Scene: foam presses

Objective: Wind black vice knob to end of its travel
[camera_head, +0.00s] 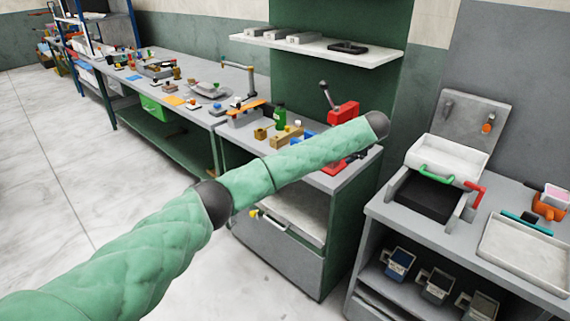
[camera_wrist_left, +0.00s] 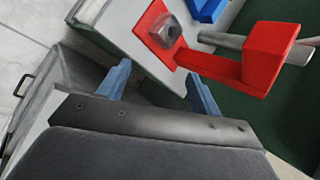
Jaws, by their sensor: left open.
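A red vice (camera_head: 343,111) stands on the far right end of the long bench, partly hidden behind my left forearm in the head view. A grey lever with a small dark end (camera_head: 323,85) rises beside it. The vice's red frame (camera_wrist_left: 272,55) also shows in the left wrist view, with a grey shaft through it and a grey block on its red base. I cannot make out the black knob there. My left gripper (camera_wrist_left: 158,70) is open and empty, its blue fingers in front of the vice, apart from it. In the head view its fingers are hidden. My right gripper is not in view.
The long grey bench (camera_head: 180,85) holds several small parts. A green bottle (camera_head: 279,115) and a wooden block (camera_head: 287,137) stand left of the vice. A shelf (camera_head: 318,47) hangs above. A foam press (camera_head: 441,163) stands on the right bench. The floor at left is clear.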

